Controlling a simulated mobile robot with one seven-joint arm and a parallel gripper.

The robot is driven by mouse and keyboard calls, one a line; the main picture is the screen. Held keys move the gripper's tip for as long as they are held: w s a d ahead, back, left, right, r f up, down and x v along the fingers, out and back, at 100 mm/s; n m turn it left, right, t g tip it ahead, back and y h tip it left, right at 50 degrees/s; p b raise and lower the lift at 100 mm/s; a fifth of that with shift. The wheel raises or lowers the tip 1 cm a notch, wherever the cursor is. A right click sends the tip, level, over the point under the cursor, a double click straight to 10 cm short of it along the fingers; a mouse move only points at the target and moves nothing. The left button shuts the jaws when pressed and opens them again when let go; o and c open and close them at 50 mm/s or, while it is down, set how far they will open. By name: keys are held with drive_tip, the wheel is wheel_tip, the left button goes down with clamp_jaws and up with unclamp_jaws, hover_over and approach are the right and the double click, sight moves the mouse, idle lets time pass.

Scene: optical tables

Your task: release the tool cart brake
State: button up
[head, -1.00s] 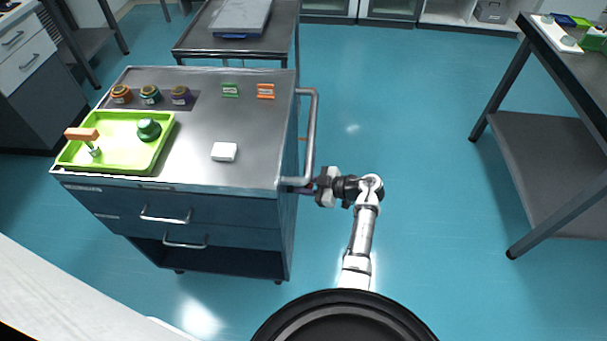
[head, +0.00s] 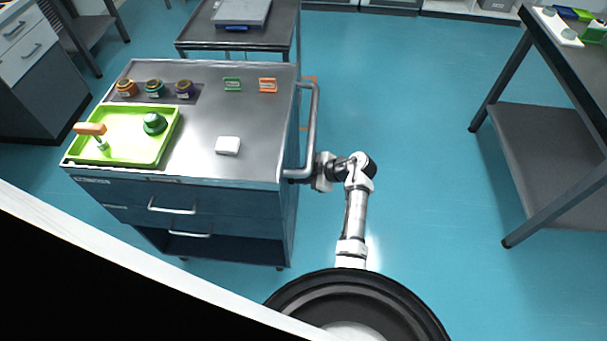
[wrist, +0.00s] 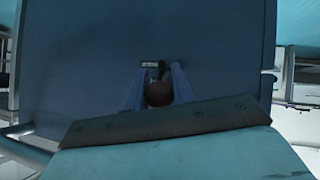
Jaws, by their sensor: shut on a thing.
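The tool cart (head: 235,185) is a dark blue cabinet with a grey metal top and a tubular push handle (head: 314,125) on its right side. My gripper (head: 318,172) is at the cart's right side, beside the handle's near end. In the wrist view my gripper (wrist: 158,92) points at the cart's blue side panel (wrist: 205,45). Its fingers are shut around a dark brownish rounded knob (wrist: 158,94), which appears to be the brake lever's end. A small slot-like plate (wrist: 150,65) shows on the panel just beyond. The rest of the lever is hidden, so its position cannot be told.
On the cart top are a green tray (head: 125,150), several jars, two small holders and a white block (head: 228,145). A second table (head: 285,45) stands behind the cart. Another table (head: 545,125) stands at the right. Open floor (head: 425,130) lies between.

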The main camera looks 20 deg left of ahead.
drive_tip(key=o, duration=1)
drive_tip(key=shift+r, duration=0.1)
drive_tip(key=b+v, duration=0.2)
drive_tip(key=v, duration=1.1)
drive_tip(key=shift+d+r+b, duration=0.2)
drive_tip(key=shift+d+b, duration=0.1)
drive_tip(key=shift+b, duration=0.05)
